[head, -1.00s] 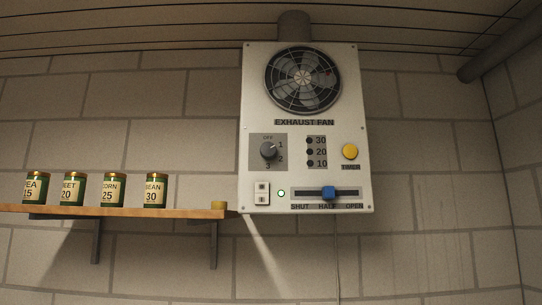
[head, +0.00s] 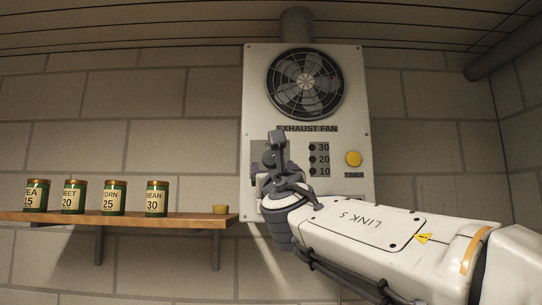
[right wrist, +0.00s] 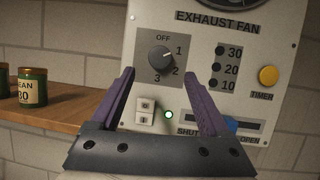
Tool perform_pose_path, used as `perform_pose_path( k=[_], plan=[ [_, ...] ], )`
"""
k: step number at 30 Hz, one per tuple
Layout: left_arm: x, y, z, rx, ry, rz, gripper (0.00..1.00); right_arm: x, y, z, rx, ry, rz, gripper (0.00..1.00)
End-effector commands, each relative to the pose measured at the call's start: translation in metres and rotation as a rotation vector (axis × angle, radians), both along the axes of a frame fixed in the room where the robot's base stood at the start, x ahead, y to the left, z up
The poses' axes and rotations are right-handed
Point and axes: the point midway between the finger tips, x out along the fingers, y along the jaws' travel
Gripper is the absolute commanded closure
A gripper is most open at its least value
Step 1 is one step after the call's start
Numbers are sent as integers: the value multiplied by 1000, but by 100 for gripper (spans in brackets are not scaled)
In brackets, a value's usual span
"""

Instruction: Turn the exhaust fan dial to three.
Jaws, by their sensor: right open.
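The exhaust fan dial (right wrist: 161,58) is a dark grey round knob on a grey plate marked OFF, 1, 2 and 3. In the right wrist view its pale pointer mark aims up and right, toward the 1. In the head view the dial (head: 269,158) is partly hidden by my right gripper (head: 267,168). In the right wrist view my right gripper (right wrist: 159,74) is open and empty. Its two purple fingers point at the panel, with the dial seen between and just above their tips. Whether they touch the panel I cannot tell. My left gripper is out of view.
The white fan panel (head: 384,115) also carries a yellow timer button (head: 353,159), a rocker switch (right wrist: 146,111), a lit green lamp (right wrist: 169,115) and a slider with a blue knob (right wrist: 231,123). A wooden shelf (head: 120,218) with several labelled cans stands left of the panel.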

Motion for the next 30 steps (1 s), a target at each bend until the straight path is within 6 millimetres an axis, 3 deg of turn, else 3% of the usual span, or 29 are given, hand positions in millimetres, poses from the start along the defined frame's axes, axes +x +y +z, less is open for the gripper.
perform_pose_path(
  k=[1, 9, 22, 23, 28, 29, 30],
  plan=[
    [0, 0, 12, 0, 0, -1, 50, 11, 1, 9, -1, 3, -3, 20],
    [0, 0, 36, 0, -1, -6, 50, 49, 4, 24, 2, 2, 0, 20],
    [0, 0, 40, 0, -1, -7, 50, 59, 5, 24, 4, 1, 1, 20],
    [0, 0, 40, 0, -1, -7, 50, 59, 5, 24, 4, 1, 1, 28],
    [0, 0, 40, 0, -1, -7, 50, 59, 5, 24, 4, 1, 1, 93],
    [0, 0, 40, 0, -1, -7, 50, 59, 5, 24, 4, 1, 1, 100],
    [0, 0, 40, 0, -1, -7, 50, 59, 5, 24, 4, 1, 1, 100]
  ],
)
